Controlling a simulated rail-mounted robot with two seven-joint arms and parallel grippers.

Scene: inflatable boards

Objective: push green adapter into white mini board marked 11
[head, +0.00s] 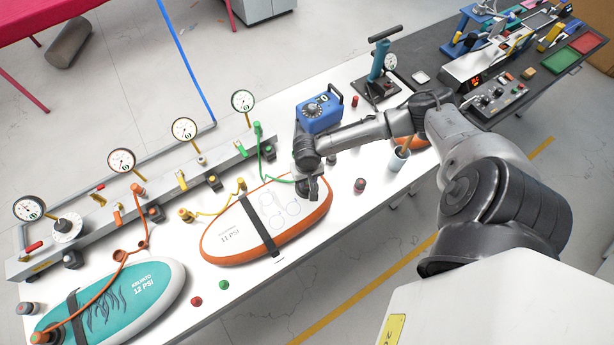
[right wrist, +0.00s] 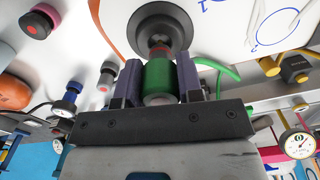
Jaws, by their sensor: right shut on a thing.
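The white mini board (head: 235,238) with an orange edge, marked 11 PSI, lies on the bench with a black strap across it. My right gripper (head: 312,196) is over its far right end, pointing down. In the right wrist view, my right gripper (right wrist: 159,82) is shut on the green adapter (right wrist: 158,75), one finger on each side. The adapter lines up with the round black valve (right wrist: 150,27) on the board. I cannot tell how deep it sits. A green hose (head: 270,156) runs from the rail to the gripper. My left gripper is not in view.
A teal board (head: 145,285) marked 12 PSI lies at left with an orange hose. The gauge rail (head: 100,225) runs behind the boards. A blue box (head: 319,113) stands behind my gripper. Red and green caps (head: 224,285) lie in front; a cup (head: 398,160) stands right.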

